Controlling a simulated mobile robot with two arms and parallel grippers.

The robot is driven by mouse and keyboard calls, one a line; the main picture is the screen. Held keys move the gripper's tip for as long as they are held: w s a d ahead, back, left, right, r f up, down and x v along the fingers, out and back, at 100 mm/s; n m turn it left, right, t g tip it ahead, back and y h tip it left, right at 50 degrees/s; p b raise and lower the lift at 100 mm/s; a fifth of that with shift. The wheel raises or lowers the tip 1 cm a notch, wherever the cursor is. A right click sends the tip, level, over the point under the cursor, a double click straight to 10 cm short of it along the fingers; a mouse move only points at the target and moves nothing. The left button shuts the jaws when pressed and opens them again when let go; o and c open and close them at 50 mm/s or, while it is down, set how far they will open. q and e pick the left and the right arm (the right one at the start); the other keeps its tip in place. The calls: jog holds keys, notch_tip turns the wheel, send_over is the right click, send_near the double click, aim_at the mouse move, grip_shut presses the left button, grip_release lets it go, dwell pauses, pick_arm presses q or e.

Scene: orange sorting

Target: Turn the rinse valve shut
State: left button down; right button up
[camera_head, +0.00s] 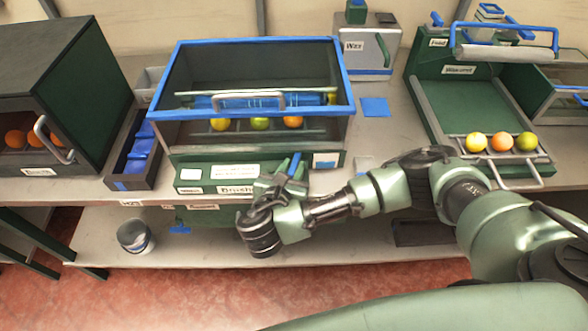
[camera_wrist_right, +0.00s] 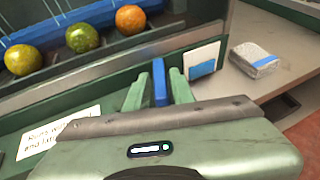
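A blue upright lever (camera_head: 294,164) stands at the front right of the Brush machine (camera_head: 345,100). It also shows in the right wrist view (camera_wrist_right: 160,80). My right gripper (camera_head: 282,181) is at this lever, with its two green fingers apart, one on each side of it. In the wrist view (camera_wrist_right: 157,88) narrow gaps show beside the lever, so the fingers do not look closed on it. A small blue handle (camera_head: 180,229) shows below the bench top. I can read no rinse label on either. My left gripper is not in view.
Several fruits, including a green one (camera_head: 260,123), lie in the Brush machine. A dark bin with blue pieces (camera_head: 118,183) and a dark cabinet (camera_head: 60,75) stand left. A green tray machine (camera_head: 425,95) stands right. A metal bucket (camera_head: 135,236) is on the lower shelf.

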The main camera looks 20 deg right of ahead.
jog(key=shift+w+d+f, duration=0.15)
jog(key=shift+w+d, duration=0.25)
jog(key=shift+w, duration=0.05)
grip_shut()
jog(key=shift+a, duration=0.1)
